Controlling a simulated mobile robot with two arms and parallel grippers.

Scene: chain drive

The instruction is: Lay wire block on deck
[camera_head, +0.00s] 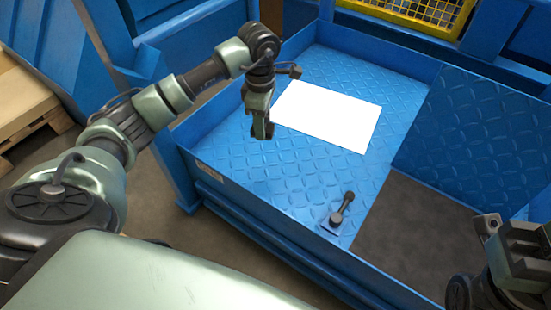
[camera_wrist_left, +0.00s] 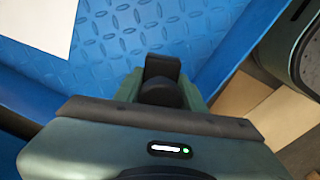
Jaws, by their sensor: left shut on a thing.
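My left gripper (camera_head: 264,133) points down above the blue tread-plate deck (camera_head: 240,165), near its left wall. It is shut on a small dark piece, which I take to be the wire block; the fingers mostly hide it. In the left wrist view dark rounded shapes (camera_wrist_left: 161,80) show at the jaws, and I cannot separate fingers from load there. The deck (camera_wrist_left: 150,25) lies below them. My right gripper (camera_head: 505,245) is at the lower right, partly cut off; its jaws cannot be read.
A white sheet (camera_head: 328,115) lies on the deck, right of my left gripper. A wooden pallet (camera_head: 25,100) is at far left.

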